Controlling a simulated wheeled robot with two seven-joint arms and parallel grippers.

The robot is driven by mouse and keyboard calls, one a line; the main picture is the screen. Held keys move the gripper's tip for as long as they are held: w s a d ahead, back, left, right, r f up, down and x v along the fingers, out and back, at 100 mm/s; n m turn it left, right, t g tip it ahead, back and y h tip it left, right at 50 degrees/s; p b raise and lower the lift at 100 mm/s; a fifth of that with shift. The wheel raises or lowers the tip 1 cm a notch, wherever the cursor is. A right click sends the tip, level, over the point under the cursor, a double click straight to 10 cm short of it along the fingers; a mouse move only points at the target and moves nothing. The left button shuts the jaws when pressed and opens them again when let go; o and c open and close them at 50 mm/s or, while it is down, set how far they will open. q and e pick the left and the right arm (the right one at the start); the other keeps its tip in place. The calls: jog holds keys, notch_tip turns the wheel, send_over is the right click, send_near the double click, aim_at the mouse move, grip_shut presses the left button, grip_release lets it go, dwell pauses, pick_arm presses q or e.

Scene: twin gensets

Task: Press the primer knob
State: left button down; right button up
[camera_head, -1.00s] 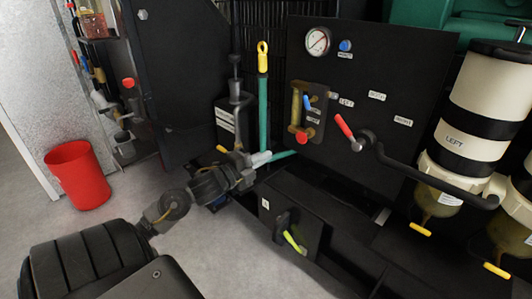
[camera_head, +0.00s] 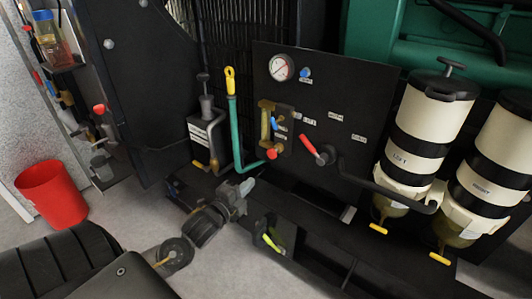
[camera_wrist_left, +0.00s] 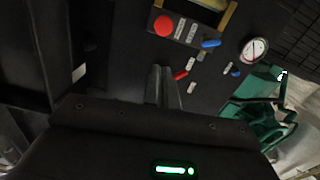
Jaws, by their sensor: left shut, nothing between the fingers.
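Two cream filter canisters with black bands stand at the right of the head view. The left one (camera_head: 433,115) carries a black T-shaped knob (camera_head: 452,66) on its lid; the right canister (camera_head: 490,160) is partly cut off by the picture edge. A blue round knob (camera_head: 305,73) sits beside the gauge on the black panel (camera_head: 345,95). Its label is too small to read, and I cannot tell which knob is the primer. My left gripper (camera_head: 249,184) is shut and empty, low in front of the panel, apart from both knobs. Its fingers (camera_wrist_left: 164,80) also show in the left wrist view.
A pressure gauge (camera_head: 281,67), a red knob (camera_head: 272,153) and a red-tipped lever (camera_head: 308,144) are on the panel. A black pipe (camera_head: 375,183) crosses toward the canisters. A teal pipe (camera_head: 236,135) with a yellow handle stands left. A red bin (camera_head: 52,193) is on the floor.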

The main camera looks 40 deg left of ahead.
aim_at(271, 155)
pick_arm(q)
jog(key=shift+s+a+y, duration=0.15)
jog(key=shift+a+y, duration=0.45)
jog(key=shift+a, duration=0.25)
pick_arm(e)
jog(key=shift+s+d+f+g, duration=0.2)
jog(key=shift+s+f, duration=0.35)
jog(key=shift+s, duration=0.05)
jog(key=shift+s+d+f+g, duration=0.2)
jog(key=shift+s+f, duration=0.3)
jog(key=shift+s, duration=0.05)
pick_arm(q)
jog(key=w, duration=0.4)
jog(key=w+a, duration=0.1)
jog(key=w, duration=0.9)
jog(key=shift+a+f, duration=0.15)
jog(key=shift+a, duration=0.15)
pick_arm(e)
jog(key=shift+a+r, duration=0.1)
jog(key=shift+r, duration=0.1)
